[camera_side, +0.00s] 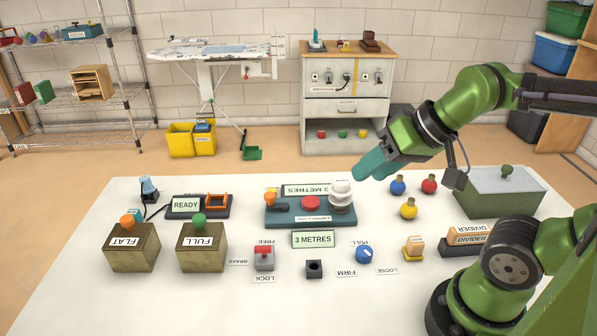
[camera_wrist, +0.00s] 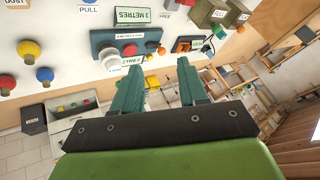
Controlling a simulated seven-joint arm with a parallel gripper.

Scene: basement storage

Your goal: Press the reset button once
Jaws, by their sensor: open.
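A teal control panel (camera_side: 285,222) stands on the white table. It carries an orange lever (camera_side: 271,198), a red round button (camera_side: 311,202) and a white stacked button (camera_side: 341,200) with a small label too blurred to read. I cannot read the word reset on any of them. In the wrist view the red button (camera_wrist: 130,50) and white button (camera_wrist: 108,56) show beyond my fingers. My gripper (camera_side: 362,172) has teal fingers, with their tips above and just right of the white button, apparently apart from it. In the wrist view my gripper (camera_wrist: 158,66) is open and empty.
Blue (camera_side: 397,187), red (camera_side: 429,184) and yellow (camera_side: 408,208) knobs stand right of the panel. A READY box (camera_side: 187,206) lies left. FLAT (camera_side: 134,248) and FULL (camera_side: 202,248) blocks, a red-topped switch (camera_side: 264,258) and a blue dial (camera_side: 364,254) are nearer the front.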

